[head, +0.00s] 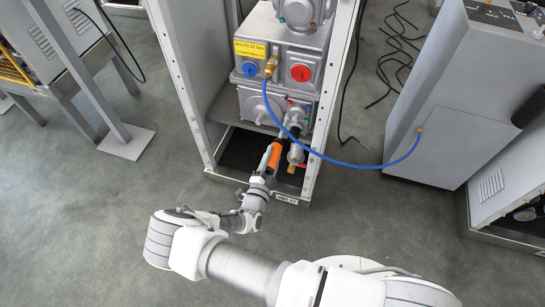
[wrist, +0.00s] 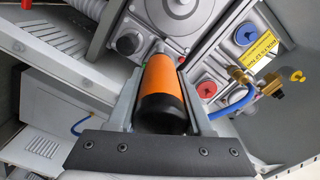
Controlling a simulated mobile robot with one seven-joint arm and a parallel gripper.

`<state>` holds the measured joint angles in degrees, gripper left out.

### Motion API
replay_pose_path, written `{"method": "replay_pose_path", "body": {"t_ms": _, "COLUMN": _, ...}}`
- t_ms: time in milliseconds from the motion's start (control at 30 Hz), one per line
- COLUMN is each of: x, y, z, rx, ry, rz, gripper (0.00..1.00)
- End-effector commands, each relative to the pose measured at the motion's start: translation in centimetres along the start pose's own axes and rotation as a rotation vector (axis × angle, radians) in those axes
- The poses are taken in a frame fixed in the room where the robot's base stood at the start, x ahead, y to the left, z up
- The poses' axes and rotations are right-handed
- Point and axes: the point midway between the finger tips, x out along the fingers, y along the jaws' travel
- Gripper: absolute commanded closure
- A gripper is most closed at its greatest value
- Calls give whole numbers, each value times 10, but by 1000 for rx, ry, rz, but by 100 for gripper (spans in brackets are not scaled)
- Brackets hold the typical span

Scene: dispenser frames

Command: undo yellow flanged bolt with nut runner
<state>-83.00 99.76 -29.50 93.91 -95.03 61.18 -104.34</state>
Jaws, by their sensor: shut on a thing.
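My gripper (head: 268,164) is shut on an orange and black cylindrical tool, the nut runner (head: 274,154). In the wrist view the nut runner (wrist: 162,78) lies between the two fingers, its black end towards the camera and its orange body pointing at the grey machine. I cannot clearly make out the yellow flanged bolt. A small yellow part (wrist: 298,76) shows at right in the wrist view; I cannot tell what it is.
The grey machine (head: 256,103) stands between two pale uprights (head: 183,80). It carries a blue cap (head: 250,69), a red cap (head: 301,73) and a brass fitting (head: 271,66). A blue hose (head: 352,166) arcs to a grey cabinet (head: 432,120) at right.

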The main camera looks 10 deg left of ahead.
Motion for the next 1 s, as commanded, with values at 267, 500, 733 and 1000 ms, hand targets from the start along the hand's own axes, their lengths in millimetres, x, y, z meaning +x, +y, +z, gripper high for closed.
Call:
{"method": "replay_pose_path", "body": {"t_ms": 267, "x": 0, "y": -2, "z": 0, "rx": 1, "ry": 1, "rz": -6, "gripper": 100}}
{"method": "replay_pose_path", "body": {"t_ms": 500, "x": -1, "y": -2, "z": 0, "rx": 1, "ry": 1, "rz": -6, "gripper": 100}}
{"method": "replay_pose_path", "body": {"t_ms": 733, "x": -4, "y": -3, "z": 0, "rx": 1, "ry": 1, "rz": -6, "gripper": 100}}
{"method": "replay_pose_path", "body": {"t_ms": 1000, "x": -24, "y": -3, "z": 0, "rx": 1, "ry": 0, "rz": -4, "gripper": 100}}
